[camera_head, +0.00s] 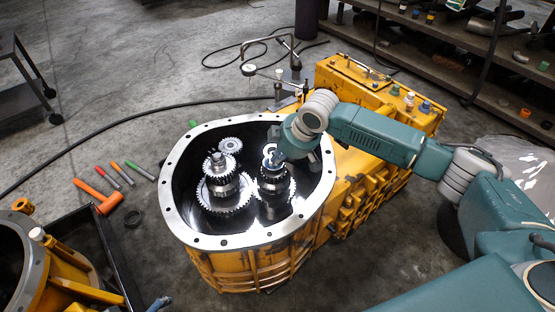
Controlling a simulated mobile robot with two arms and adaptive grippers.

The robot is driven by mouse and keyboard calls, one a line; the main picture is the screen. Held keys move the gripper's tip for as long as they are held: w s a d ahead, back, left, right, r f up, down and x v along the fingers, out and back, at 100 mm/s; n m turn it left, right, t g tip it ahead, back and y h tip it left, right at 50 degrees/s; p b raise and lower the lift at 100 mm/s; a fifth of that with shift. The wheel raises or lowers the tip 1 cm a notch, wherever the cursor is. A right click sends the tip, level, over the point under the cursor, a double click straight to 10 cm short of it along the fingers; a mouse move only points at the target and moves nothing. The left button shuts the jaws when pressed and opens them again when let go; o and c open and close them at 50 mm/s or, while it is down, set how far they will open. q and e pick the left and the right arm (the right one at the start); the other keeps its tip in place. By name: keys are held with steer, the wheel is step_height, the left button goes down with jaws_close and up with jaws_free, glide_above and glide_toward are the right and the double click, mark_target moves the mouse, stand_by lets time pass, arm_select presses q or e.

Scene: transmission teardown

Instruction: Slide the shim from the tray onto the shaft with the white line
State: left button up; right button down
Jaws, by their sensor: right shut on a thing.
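My right gripper (277,158) reaches down into the open yellow transmission housing (240,262) from the right, over the right gear shaft (273,184). It is shut on a small pale ring, the shim (268,149), at the top of that shaft. Whether the ring is around the shaft end or just above it I cannot tell. The left gear shaft (219,172) stands beside it with toothed gears. The white line is too small to make out on either shaft. The black tray (108,246) is at the lower left. My left gripper is out of view.
The housing's metal rim (175,222) surrounds the shafts. A small gear (231,146) sits behind them. A shelf (470,75) stands at the back right.

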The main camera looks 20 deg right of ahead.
steer(key=shift+f, duration=0.1)
stand_by(0.3)
steer(key=shift+f, duration=0.45)
steer(key=c, duration=1.4)
jaws_free()
steer(key=shift+f, duration=0.1)
